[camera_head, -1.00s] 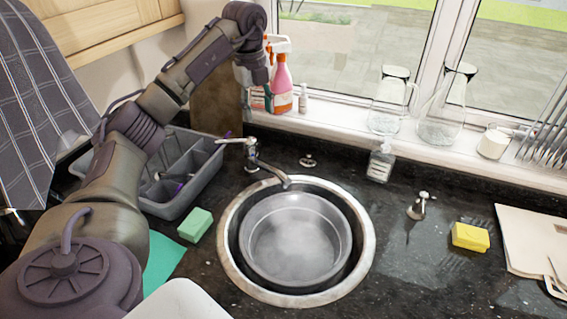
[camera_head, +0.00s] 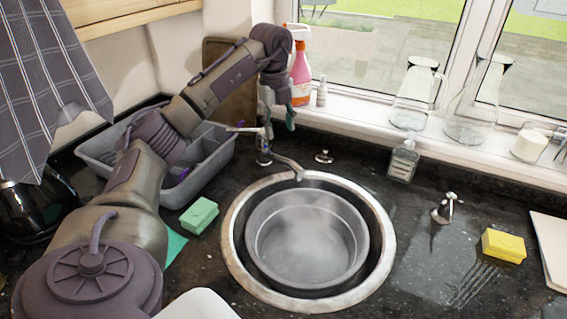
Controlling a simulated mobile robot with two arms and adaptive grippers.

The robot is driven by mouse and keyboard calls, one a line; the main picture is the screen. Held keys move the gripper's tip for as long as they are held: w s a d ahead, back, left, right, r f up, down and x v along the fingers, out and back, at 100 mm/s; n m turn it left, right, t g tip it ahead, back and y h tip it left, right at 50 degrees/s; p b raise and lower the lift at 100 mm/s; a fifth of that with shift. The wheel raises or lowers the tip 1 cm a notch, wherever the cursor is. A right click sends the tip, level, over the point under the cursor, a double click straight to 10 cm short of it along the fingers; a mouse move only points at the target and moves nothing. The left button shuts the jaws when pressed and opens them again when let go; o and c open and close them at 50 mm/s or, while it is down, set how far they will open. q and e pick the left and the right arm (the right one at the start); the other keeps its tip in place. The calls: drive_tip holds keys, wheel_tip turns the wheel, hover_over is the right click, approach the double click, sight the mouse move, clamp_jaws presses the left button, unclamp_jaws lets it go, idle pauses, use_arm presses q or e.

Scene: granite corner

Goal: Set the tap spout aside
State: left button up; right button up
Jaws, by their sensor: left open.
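The metal tap (camera_head: 263,150) stands on the dark counter behind the round sink (camera_head: 233,245). Its curved spout (camera_head: 287,164) runs to the right and forward, with its tip over the sink's back rim. My left gripper (camera_head: 279,124) points down from the end of my left arm, with its fingers apart. In the picture it is just above the tap and spout and overlaps the tap's top; I cannot tell whether it touches. My right gripper is not in view.
A grey basin (camera_head: 357,240) sits in the sink, steaming. A grey caddy (camera_head: 210,160), spray bottles (camera_head: 300,75), a green sponge (camera_head: 199,215), a soap bottle (camera_head: 402,162), glass jugs (camera_head: 470,105) and a yellow sponge (camera_head: 503,246) stand around. The counter right of the sink is mostly clear.

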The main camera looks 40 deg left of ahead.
sight(283, 161)
use_arm(q)
drive_tip(key=f, duration=0.4)
drive_tip(key=f+p, duration=0.1)
drive_tip(key=f, duration=0.3)
drive_tip(key=w+f+p, duration=0.1)
drive_tip(key=f, duration=0.3)
drive_tip(key=shift+d, duration=0.15)
clamp_jaws()
